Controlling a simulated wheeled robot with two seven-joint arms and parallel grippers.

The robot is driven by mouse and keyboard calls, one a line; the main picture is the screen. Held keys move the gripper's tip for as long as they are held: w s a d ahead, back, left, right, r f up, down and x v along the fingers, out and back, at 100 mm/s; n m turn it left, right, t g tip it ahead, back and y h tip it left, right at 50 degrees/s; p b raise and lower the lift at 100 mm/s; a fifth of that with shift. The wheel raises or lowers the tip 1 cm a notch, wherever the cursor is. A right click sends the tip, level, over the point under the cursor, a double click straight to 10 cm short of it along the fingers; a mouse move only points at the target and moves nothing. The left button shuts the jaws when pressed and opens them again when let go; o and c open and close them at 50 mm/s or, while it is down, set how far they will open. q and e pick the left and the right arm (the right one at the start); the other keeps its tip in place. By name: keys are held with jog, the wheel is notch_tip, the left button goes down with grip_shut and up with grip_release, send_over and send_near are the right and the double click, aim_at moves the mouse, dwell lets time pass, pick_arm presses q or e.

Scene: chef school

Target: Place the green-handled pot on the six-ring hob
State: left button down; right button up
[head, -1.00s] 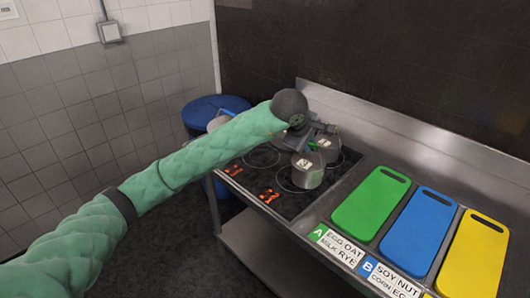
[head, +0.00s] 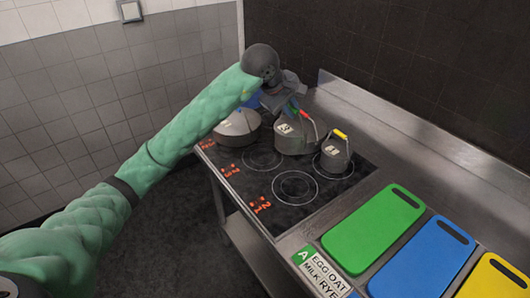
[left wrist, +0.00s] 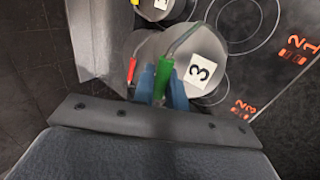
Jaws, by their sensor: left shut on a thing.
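A grey pot marked "3" (head: 290,140) is over the rear part of the black six-ring hob (head: 262,186). My left gripper (head: 288,105) is shut on its green handle, clearly seen between the blue fingers in the left wrist view (left wrist: 163,80). The pot (left wrist: 205,55) looks roughly upright below the gripper. I cannot tell whether its base touches the hob. A red handle (head: 310,125) shows close beside the green one; what it belongs to is mostly hidden. My right gripper is not in view.
A grey pot with a yellow handle (head: 336,156) stands at the right rear of the hob. Another grey pot (head: 237,124) is at the left. Front rings are bare. Green (head: 375,228) and blue (head: 424,258) boards lie at the right, with a steel upstand (head: 400,130) behind.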

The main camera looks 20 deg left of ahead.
pick_arm(q)
jog(key=w+a+f, duration=0.4)
jog(key=a+f, duration=0.6)
jog(key=f, duration=0.1)
jog(key=shift+w+a, duration=0.25)
jog(key=shift+w, duration=0.1)
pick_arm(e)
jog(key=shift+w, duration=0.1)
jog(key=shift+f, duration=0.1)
pick_arm(q)
jog(key=shift+f, duration=0.1)
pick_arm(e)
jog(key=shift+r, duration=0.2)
pick_arm(q)
jog(key=c, duration=1.4)
grip_release()
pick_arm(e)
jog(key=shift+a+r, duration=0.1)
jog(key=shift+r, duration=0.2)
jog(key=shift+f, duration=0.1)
